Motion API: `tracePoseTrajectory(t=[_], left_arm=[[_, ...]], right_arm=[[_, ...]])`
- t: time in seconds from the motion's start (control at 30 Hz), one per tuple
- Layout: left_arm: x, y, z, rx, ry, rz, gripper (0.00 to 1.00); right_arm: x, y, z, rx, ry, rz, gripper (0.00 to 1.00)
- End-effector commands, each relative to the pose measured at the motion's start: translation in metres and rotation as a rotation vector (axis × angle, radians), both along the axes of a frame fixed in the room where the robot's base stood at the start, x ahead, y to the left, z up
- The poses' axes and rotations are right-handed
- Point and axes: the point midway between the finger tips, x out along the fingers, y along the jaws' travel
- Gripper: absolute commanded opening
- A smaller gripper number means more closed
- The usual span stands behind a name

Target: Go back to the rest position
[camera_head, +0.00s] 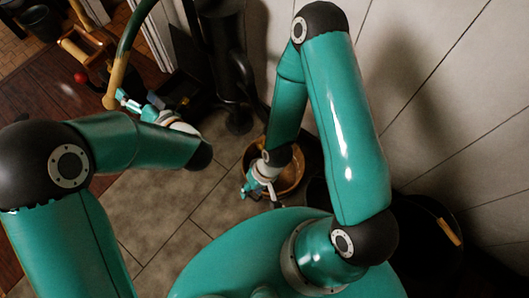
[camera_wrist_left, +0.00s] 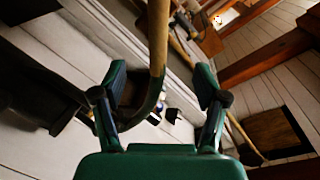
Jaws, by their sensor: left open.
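My left gripper (camera_head: 122,98) is at the upper left in the head view, beside the tan end of a curved green-and-tan handle (camera_head: 117,78). In the left wrist view my left gripper (camera_wrist_left: 160,84) has its fingers wide apart. The same handle (camera_wrist_left: 158,40) appears between them, and I cannot tell whether it touches either finger. My right gripper (camera_head: 261,192) hangs low in front of a round wooden bucket (camera_head: 293,178). It is too small to tell whether it is open or shut.
A dark stove-like fixture (camera_head: 232,70) stands at the top centre. A red ball (camera_head: 81,77) shows near a wooden frame at the upper left. A dark barrel (camera_head: 425,235) stands at the lower right by the panelled wall (camera_head: 450,100). Tiled floor (camera_head: 165,205) lies clear between my arms.

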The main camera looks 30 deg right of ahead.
Motion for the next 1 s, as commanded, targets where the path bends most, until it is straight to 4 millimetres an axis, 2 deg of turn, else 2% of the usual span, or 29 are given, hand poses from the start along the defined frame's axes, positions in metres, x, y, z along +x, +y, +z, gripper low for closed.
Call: tracePoseTrajectory(t=[0.5, 0.63, 0.77, 0.87, 0.9, 0.97, 1.0], left_arm=[[-0.002, 0.0, 0.0, 0.0, 0.001, 0.001, 0.73], [0.002, 0.014, -0.005, 0.0, 0.01, 0.028, 0.73], [0.013, 0.059, -0.023, 0.001, 0.044, 0.114, 0.73], [0.015, 0.115, -0.05, 0.016, 0.103, 0.202, 0.73], [0.013, 0.14, -0.067, 0.023, 0.142, 0.226, 0.73], [0.005, 0.171, -0.1, 0.003, 0.225, 0.231, 0.73], [-0.003, 0.188, -0.125, -0.041, 0.29, 0.224, 0.73]], right_arm=[[0.0, 0.0, 0.0, 0.0, 0.0, 0.0, 0.4], [0.0, 0.0, 0.0, 0.0, 0.0, 0.0, 0.4], [0.0, 0.0, 0.0, 0.0, 0.0, 0.0, 0.4], [0.0, 0.0, 0.0, 0.0, 0.0, 0.0, 0.4], [0.0, 0.0, 0.0, 0.0, 0.0, 0.0, 0.4], [0.0, 0.0, 0.0, 0.0, 0.0, 0.0, 0.4], [0.0, 0.0, 0.0, 0.0, 0.0, 0.0, 0.4]])
